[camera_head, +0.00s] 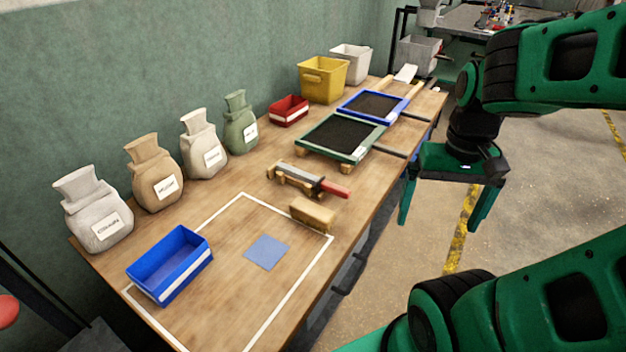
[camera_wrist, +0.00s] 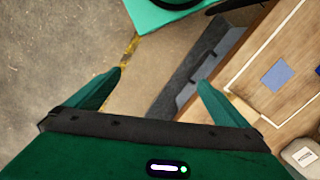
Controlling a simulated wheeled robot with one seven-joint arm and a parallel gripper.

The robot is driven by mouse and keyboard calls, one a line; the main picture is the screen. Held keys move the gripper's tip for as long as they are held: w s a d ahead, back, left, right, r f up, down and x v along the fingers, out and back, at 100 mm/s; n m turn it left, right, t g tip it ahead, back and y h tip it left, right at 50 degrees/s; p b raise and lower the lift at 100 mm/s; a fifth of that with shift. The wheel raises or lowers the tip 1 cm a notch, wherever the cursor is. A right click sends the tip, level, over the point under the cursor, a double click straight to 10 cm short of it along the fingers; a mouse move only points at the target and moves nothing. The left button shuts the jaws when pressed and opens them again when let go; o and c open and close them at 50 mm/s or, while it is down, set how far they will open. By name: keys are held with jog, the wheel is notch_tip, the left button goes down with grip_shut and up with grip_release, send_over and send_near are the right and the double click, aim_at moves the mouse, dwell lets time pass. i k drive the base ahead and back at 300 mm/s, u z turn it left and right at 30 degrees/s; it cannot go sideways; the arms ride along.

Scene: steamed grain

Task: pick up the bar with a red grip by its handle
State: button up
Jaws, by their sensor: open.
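The bar with a red grip (camera_head: 309,181) lies on a wooden rest near the middle of the table, its grey length to the left and its red handle (camera_head: 335,190) at the right end, toward the table's front edge. My gripper (camera_head: 438,214) is open and empty, off the table's front side, to the right of the bar and apart from it. In the wrist view my gripper (camera_wrist: 160,82) points down at the floor and the table's edge. The bar is not visible in the wrist view.
A tan block (camera_head: 313,214) lies just in front of the bar. The green-framed sieve (camera_head: 357,156) stands behind it. Several sacks line the wall. Floor beside the table is clear.

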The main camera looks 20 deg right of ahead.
aim_at(320, 183)
jog(key=u, duration=1.1)
jog(key=k, duration=1.5)
jog(key=z, duration=1.65)
jog(key=i, duration=1)
jog(key=u, duration=0.05)
